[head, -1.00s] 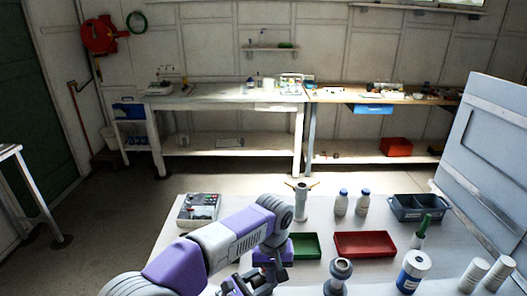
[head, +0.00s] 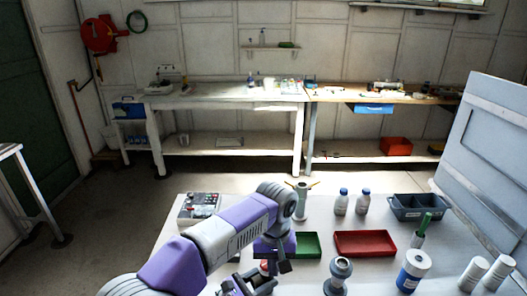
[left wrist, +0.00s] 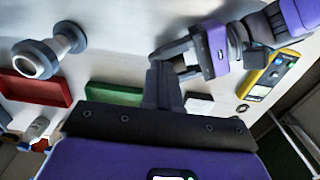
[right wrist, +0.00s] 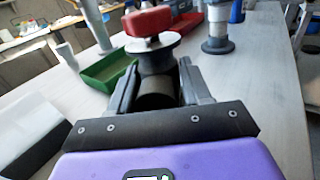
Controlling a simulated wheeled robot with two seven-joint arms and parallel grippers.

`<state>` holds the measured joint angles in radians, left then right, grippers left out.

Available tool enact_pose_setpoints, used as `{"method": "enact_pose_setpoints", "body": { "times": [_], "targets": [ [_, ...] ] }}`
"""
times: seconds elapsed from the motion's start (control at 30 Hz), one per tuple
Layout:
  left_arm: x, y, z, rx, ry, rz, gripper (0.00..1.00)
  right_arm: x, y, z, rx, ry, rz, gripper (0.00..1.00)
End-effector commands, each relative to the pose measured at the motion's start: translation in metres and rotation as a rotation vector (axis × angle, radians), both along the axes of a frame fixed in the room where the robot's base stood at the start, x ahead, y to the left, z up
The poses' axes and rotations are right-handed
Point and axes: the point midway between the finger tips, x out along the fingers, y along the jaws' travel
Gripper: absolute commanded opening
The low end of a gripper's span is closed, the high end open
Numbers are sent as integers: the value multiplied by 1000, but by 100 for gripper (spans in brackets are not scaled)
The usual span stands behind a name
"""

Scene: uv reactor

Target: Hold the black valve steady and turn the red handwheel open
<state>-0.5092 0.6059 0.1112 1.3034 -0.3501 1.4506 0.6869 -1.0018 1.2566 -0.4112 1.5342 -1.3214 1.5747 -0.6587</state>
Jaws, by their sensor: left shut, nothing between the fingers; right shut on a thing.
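The black valve (right wrist: 156,94) stands between the fingers of my right gripper (right wrist: 158,88), which is shut on its body. The red handwheel (right wrist: 148,20) sits on top, above a pale round flange; a small red part of it also shows in the head view (head: 265,267). My left gripper (head: 285,266) is just right of the handwheel in the head view. Its fingers (left wrist: 164,86) are together and empty in the left wrist view.
A grey flanged fitting (head: 338,275) stands on the table right of the valve. A green tray (head: 308,245) and a red tray (head: 364,254) lie behind it. A white jar (head: 412,272) and bottles stand further right. A control box (head: 199,207) is at the back left.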

Motion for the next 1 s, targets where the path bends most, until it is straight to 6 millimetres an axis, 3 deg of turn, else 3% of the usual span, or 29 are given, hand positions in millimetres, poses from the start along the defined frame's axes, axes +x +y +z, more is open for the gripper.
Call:
{"method": "enact_pose_setpoints", "body": {
  "times": [0.03,0.23,0.57,0.87,1.0],
  "targets": [
    [0,0,6,-1,-2,0,0,-2,-2,-7,2,18,-6,7],
    [0,0,22,0,0,1,0,-2,-3,-8,2,18,-7,7],
    [0,1,24,1,-5,1,0,-2,-3,-7,2,18,-7,7],
    [11,23,33,30,-204,-2,0,-1,-3,-7,2,18,-7,7],
    [13,26,28,34,-232,-4,0,-2,-3,-7,2,18,-7,7]
  ]
}}
